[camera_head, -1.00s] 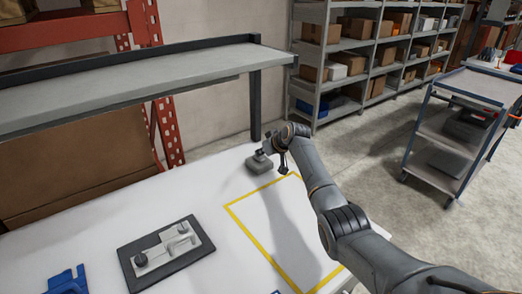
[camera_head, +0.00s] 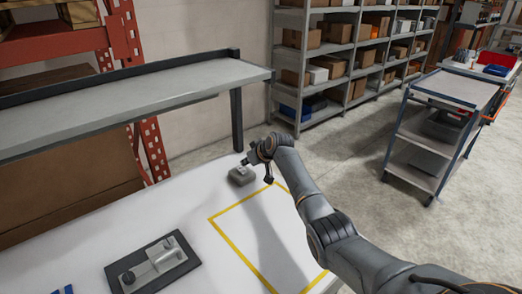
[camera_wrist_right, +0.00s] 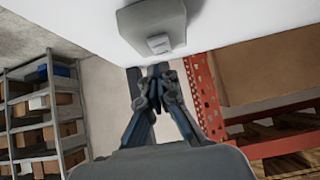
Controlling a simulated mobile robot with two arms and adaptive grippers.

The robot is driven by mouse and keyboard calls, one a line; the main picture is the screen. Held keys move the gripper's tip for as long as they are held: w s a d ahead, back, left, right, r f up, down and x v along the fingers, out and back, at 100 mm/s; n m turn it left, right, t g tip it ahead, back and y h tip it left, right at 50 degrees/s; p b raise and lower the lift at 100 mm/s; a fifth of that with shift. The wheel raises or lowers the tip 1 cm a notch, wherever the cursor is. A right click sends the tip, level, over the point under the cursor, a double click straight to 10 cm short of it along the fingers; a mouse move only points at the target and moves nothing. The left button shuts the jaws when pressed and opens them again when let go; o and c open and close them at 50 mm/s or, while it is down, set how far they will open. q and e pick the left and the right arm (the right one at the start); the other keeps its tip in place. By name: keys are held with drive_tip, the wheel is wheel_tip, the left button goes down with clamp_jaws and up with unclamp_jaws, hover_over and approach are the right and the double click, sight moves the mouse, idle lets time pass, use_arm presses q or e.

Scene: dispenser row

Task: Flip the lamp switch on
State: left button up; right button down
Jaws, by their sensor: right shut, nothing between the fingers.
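The lamp switch is a small grey box (camera_head: 241,176) on the white table near its far edge. In the right wrist view the box (camera_wrist_right: 150,14) is at the top, with a lighter rocker (camera_wrist_right: 159,43) on the side facing my gripper. My right gripper (camera_head: 247,160) is just beside and over the box in the head view, partly hidden by its own wrist. In the right wrist view its fingertips (camera_wrist_right: 157,71) are together and empty, close to the rocker. I cannot tell whether they touch it. My left gripper is not in view.
A yellow outlined rectangle (camera_head: 233,241) lies under my right arm. A dark plate with a metal fixture (camera_head: 151,266) and a blue item (camera_head: 66,289) are at lower left. A raised grey shelf (camera_head: 130,100) spans the table's back. A grey cart (camera_head: 421,152) stands on the right.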

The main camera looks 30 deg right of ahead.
use_arm(q)
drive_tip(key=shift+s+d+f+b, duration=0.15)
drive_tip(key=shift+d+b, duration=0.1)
drive_tip(key=shift+b, duration=0.5)
use_arm(e)
drive_tip(key=v, duration=1.1)
drive_tip(key=shift+r, duration=0.35)
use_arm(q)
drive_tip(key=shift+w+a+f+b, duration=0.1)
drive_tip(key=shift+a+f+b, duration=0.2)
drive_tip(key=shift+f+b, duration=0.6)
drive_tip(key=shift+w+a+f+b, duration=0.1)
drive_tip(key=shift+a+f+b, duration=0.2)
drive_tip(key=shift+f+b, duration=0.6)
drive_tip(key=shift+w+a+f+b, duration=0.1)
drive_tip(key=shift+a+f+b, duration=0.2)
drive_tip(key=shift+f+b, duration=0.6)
use_arm(e)
drive_tip(key=shift+w+a+r+t, duration=0.1)
drive_tip(key=shift+w+a+t, duration=0.15)
drive_tip(key=shift+a, duration=0.2)
drive_tip(key=shift+w+a+r+t, duration=0.1)
drive_tip(key=shift+w+a+t, duration=0.15)
drive_tip(key=shift+a, duration=0.25)
